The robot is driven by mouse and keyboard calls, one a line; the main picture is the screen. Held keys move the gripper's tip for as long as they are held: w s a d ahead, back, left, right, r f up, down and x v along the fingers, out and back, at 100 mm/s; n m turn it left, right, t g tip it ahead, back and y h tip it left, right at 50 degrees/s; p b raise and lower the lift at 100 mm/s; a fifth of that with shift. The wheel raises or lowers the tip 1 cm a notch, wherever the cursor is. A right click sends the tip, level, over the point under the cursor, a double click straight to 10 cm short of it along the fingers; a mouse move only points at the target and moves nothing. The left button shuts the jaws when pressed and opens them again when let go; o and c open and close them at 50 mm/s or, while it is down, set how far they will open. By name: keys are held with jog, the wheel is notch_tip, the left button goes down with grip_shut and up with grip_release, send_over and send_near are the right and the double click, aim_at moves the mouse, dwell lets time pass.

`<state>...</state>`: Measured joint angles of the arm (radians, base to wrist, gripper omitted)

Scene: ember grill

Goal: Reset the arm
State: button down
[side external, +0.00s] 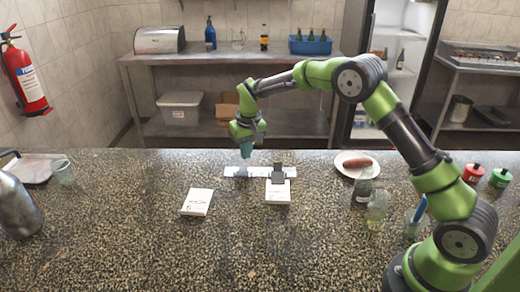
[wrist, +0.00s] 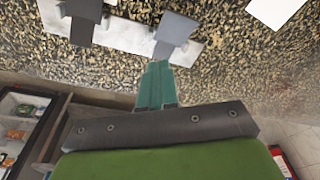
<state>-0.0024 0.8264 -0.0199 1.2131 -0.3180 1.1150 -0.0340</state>
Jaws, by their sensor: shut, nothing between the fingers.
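My gripper (side external: 249,156) hangs over the back part of the speckled counter, pointing down. In the wrist view my gripper's teal fingers (wrist: 156,64) lie together, with nothing between them. Below them a white strip (side external: 231,171) lies on the counter, and it also shows in the wrist view (wrist: 135,38). A small grey block (wrist: 174,30) is on or beside the strip, just beyond the fingertips. A darker grey block (side external: 278,174) stands on or against a white box (side external: 277,193). Whether my fingertips touch anything is unclear.
Another white box (side external: 196,202) lies front left. A plate (side external: 350,161) with a sausage, a dark jar (side external: 363,185) and glasses (side external: 377,204) stand right. A metal bottle (side external: 18,207) and a glass (side external: 63,172) stand left. The front middle counter is clear.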

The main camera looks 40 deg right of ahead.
jog(key=s+a+r+t, duration=0.1)
jog(key=s+r, duration=0.5)
jog(key=s, duration=0.5)
jog(key=s+a+r+t+y, duration=0.1)
jog(key=s+a+r+t, duration=0.1)
jog(key=s+r, duration=0.4)
jog(key=s+a+r+m+t+y, duration=0.1)
jog(key=s+r, duration=0.5)
jog(key=s, duration=1)
jog(key=shift+a+t, duration=0.2)
jog(key=shift+t, duration=0.5)
